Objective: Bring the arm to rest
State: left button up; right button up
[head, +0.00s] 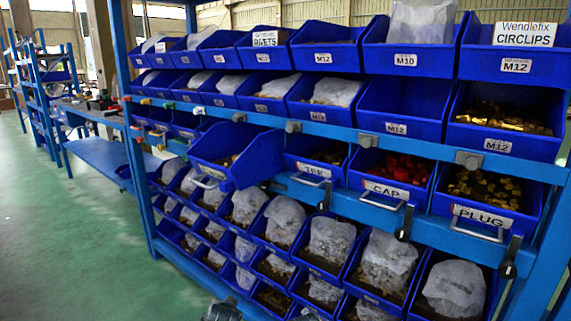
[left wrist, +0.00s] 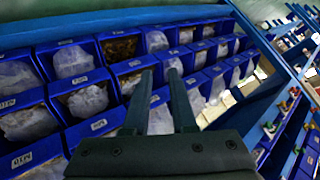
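My left gripper (left wrist: 160,72) shows in the left wrist view with two dark, parallel fingers apart and nothing between them. Its fingers are in front of rows of blue bins. In the head view only a small grey part, possibly of my arm, shows at the bottom edge; I cannot tell which part. My right gripper is in neither view. One blue bin (head: 222,175) on the middle row of the rack sticks out beyond its neighbours and is tilted. Some brass-coloured parts show inside it.
A blue rack (head: 480,160) of labelled bins fills the middle and right. A CAP bin (head: 392,172) holds red parts; a PLUG bin (head: 486,195) holds brass parts. Handles jut from the front rail. Green floor (head: 70,250) is clear at left, with a workbench (head: 110,155) behind.

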pick_arm(q)
jog(key=s+d+f+g+p, duration=0.1)
jog(key=s+d+f+g, duration=0.1)
jog(key=s+d+g, duration=0.3)
jog(key=s+d+f+g, duration=0.2)
jog(key=s, duration=0.6)
jog(key=s+d+f+g+p, duration=0.1)
jog(key=s+d+f+g, duration=0.1)
jog(key=s+d+g, duration=0.3)
notch_tip(320, 180, up, 36)
jog(key=s+a+n+t+p, duration=0.1)
jog(key=t+p, duration=0.1)
jog(key=p, duration=3.4)
jog(key=shift+s+a+r+h, duration=0.2)
jog(key=shift+a+h, duration=0.1)
jog(key=shift+h, duration=0.1)
jog(key=shift+d, duration=0.1)
